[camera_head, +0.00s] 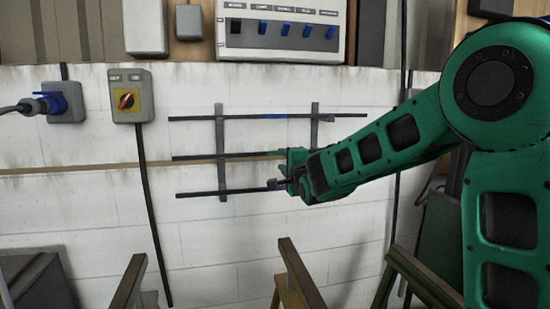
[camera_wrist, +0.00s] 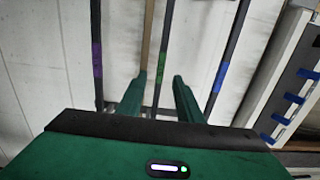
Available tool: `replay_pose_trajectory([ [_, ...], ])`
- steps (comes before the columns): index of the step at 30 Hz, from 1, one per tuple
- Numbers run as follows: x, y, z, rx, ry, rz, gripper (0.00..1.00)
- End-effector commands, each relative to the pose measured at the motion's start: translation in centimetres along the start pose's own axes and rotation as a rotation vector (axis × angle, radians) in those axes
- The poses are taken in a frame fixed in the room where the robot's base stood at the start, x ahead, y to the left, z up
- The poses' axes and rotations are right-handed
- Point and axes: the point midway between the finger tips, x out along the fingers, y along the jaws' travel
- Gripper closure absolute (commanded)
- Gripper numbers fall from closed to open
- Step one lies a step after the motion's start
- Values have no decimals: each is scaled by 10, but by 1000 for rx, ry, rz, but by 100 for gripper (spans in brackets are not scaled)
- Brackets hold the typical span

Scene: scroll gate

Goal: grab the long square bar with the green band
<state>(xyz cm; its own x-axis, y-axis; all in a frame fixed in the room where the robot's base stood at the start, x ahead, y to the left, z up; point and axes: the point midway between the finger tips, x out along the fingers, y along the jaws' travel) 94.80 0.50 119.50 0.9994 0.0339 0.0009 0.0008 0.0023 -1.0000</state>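The long dark bar with the green band (camera_head: 225,156) is the middle one of three level bars on a wall rack. In the wrist view the bar (camera_wrist: 168,30) runs between my two fingers, its green band (camera_wrist: 158,93) near fingertip level. My gripper (camera_head: 284,168) is at the bar's right part in the head view. In the wrist view my gripper (camera_wrist: 160,80) is open, with a finger on either side of the bar and visible gaps. I cannot tell how deep the bar sits between the fingers.
The blue-banded bar (camera_head: 240,117) is above and the purple-banded bar (camera_wrist: 96,40) below. Two upright rack posts (camera_head: 220,135) carry the bars. A switch panel (camera_head: 282,30) hangs above. A yellow-grey switch box (camera_head: 131,97) and blue plug (camera_head: 62,102) are left. Trestle tops (camera_head: 300,272) stand below.

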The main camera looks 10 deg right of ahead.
Motion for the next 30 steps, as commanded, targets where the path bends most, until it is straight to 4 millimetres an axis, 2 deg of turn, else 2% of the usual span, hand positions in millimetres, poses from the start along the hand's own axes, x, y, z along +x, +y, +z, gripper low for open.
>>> replay_pose_trajectory([
  [3,13,0,-1,-1,1,1,67],
  [8,21,1,-1,-1,1,2,67],
  [18,64,0,-2,-2,1,3,67],
  [28,70,0,-2,-2,1,3,67],
  [30,69,0,-2,-2,1,3,84],
])
